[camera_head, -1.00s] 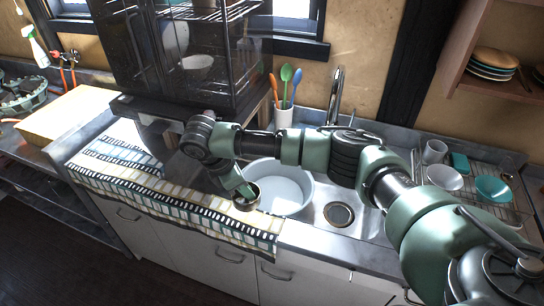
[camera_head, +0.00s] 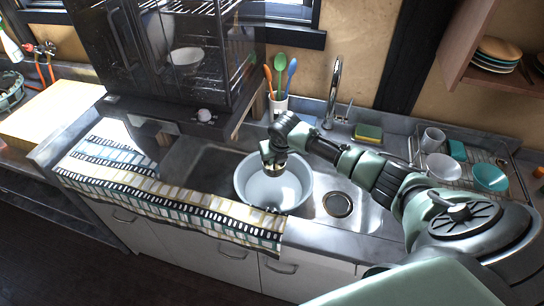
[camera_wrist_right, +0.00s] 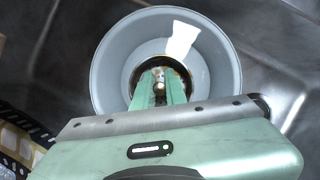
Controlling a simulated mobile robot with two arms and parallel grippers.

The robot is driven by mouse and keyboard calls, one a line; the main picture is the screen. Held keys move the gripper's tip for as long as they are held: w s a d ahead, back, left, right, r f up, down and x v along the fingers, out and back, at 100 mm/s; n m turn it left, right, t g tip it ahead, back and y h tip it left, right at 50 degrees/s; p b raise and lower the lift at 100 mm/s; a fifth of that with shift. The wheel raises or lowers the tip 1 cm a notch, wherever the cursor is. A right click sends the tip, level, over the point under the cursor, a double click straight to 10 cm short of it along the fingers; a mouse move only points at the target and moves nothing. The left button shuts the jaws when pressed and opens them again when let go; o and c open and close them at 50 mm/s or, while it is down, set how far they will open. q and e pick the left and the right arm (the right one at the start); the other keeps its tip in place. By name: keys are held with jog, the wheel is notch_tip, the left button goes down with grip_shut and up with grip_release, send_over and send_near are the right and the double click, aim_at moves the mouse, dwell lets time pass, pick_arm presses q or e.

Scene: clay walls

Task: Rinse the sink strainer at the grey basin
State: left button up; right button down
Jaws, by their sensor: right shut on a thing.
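The grey basin (camera_head: 240,190) is a round, pale tub standing in the sink; it also shows in the right wrist view (camera_wrist_right: 105,65). My right gripper (camera_head: 273,160) is over the basin, pointing down. It is shut on the sink strainer (camera_head: 275,171), a small dark, metallic cup. In the right wrist view, my fingers (camera_wrist_right: 160,92) grip the strainer (camera_wrist_right: 160,63) near its middle, and brownish bits show around its inside. The strainer appears inside the basin's outline; its exact height above the bottom is hard to tell. My left gripper is out of view.
A tap (camera_head: 333,90) stands behind the basin. A drain (camera_head: 337,204) lies to its right. A patterned towel (camera_head: 150,190) covers the counter at left. A dark glass-fronted cabinet (camera_head: 165,60), a utensil cup (camera_head: 279,106), a sponge (camera_head: 368,132) and a dish rack (camera_head: 515,165) surround the sink.

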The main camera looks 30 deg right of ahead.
jog(key=shift+f+b, duration=6.85)
jog(key=shift+f, duration=0.2)
jog(key=shift+r, duration=0.1)
notch_tip(320, 180, up, 14)
jog(key=p, duration=1.3)
jog(key=shift+f, duration=0.35)
